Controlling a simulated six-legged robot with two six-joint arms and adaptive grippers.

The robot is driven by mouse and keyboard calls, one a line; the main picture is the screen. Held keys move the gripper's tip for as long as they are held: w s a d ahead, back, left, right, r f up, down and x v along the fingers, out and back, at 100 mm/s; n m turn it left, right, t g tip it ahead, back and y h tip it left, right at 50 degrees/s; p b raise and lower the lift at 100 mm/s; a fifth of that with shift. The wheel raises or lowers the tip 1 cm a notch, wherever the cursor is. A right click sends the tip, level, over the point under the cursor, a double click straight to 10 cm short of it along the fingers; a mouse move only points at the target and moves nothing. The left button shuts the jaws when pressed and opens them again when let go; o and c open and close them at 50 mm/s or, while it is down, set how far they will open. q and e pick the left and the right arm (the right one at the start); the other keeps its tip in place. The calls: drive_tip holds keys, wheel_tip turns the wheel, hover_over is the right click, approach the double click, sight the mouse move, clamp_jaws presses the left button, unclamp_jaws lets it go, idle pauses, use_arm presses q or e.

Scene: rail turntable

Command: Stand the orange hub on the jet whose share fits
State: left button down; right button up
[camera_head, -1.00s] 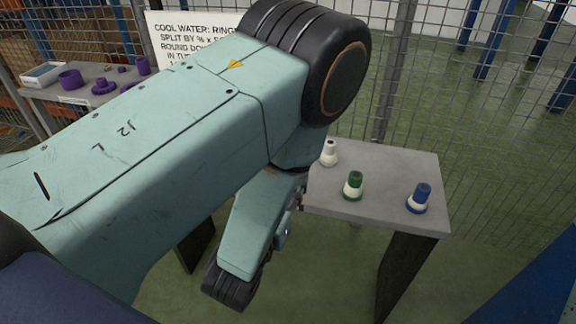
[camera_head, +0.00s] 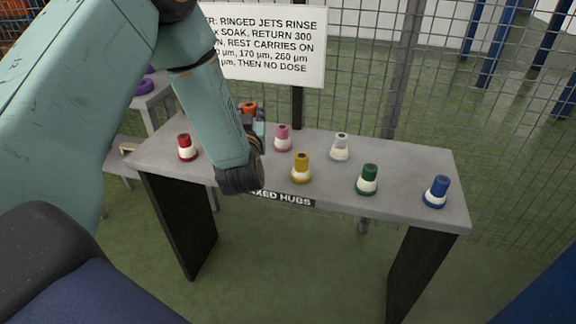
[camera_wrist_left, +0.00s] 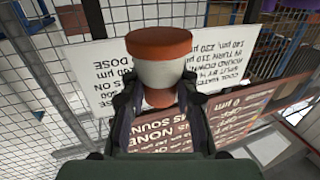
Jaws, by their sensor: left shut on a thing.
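The orange hub (camera_head: 249,107), orange at both ends with a white band, is held in my left gripper (camera_head: 258,132) at the back of the grey table. In the left wrist view the hub (camera_wrist_left: 158,55) sits between the two dark fingers of my left gripper (camera_wrist_left: 160,98), which are shut on it. Part of the gripper is hidden behind my forearm in the head view, and I cannot tell whether the hub touches the table. No jet can be clearly identified. My right gripper is not in view.
On the table (camera_head: 330,185) stand red (camera_head: 186,148), pink (camera_head: 283,138), yellow (camera_head: 301,168), white (camera_head: 340,147), green (camera_head: 367,180) and blue (camera_head: 437,192) hubs. A partly covered sign (camera_head: 270,45) hangs on the mesh fence behind. A purple piece (camera_head: 146,86) shows on another table at left.

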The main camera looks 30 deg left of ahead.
use_arm(q)
drive_tip(key=f, duration=0.1)
drive_tip(key=f+b, duration=0.1)
drive_tip(key=f, duration=0.1)
drive_tip(key=a+f+b, duration=0.1)
drive_tip(key=f, duration=0.1)
drive_tip(key=shift+f, duration=0.2)
drive_tip(key=shift+w+d+f, duration=0.1)
drive_tip(key=shift+d+f, duration=0.05)
drive_tip(key=shift+f, duration=0.4)
drive_tip(key=f+b, duration=0.2)
drive_tip(key=f, duration=0.1)
drive_tip(key=shift+s, duration=0.2)
drive_tip(key=shift+w+f, duration=0.1)
drive_tip(key=shift+f, duration=0.2)
drive_tip(key=shift+w, duration=0.1)
